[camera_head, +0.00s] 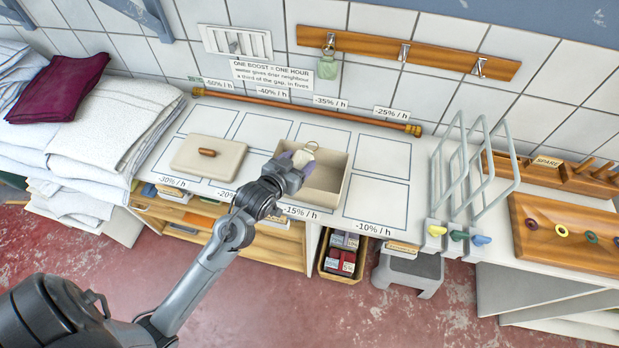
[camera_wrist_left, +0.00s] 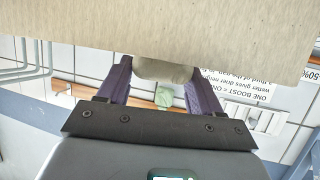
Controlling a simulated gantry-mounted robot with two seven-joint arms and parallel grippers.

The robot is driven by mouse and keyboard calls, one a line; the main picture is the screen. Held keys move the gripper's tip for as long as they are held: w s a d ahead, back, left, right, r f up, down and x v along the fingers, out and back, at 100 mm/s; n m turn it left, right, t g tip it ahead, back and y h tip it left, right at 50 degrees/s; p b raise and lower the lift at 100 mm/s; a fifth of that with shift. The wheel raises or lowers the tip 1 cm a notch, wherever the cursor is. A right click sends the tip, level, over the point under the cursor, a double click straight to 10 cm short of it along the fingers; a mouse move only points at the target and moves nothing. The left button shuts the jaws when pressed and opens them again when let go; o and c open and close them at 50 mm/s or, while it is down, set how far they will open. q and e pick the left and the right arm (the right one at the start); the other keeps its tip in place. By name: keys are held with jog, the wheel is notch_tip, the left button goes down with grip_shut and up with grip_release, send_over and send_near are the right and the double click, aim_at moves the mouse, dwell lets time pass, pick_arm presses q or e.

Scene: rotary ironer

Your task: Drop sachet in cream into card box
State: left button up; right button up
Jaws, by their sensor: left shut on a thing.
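My left gripper (camera_head: 297,160) is over the left part of the open card box (camera_head: 331,200), with its purple fingers shut on the cream sachet (camera_head: 303,158). A ring shows at the sachet's top. In the left wrist view the sachet (camera_wrist_left: 163,70) is a pale rounded shape between the fingers (camera_wrist_left: 160,88). A broad beige surface, apparently the card box (camera_wrist_left: 160,30), fills the top there and hides part of the sachet. I cannot tell whether the sachet touches the box. My right gripper is in neither view.
A beige lid (camera_head: 225,164) with a wooden knob lies left of the box. A copper rail (camera_head: 310,110) runs behind. A grey wire rack (camera_head: 465,180) stands at right. A green tag (camera_head: 328,68) hangs above. Outlined panels right of the box are clear.

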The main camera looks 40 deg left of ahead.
pick_arm(q)
jog(key=o, duration=1.1)
jog(key=shift+s+r, duration=0.1)
jog(key=shift+s, duration=0.15)
jog(key=b+v, duration=0.1)
jog(key=v, duration=0.9)
jog(key=shift+s, duration=0.15)
jog(key=shift+d, duration=0.1)
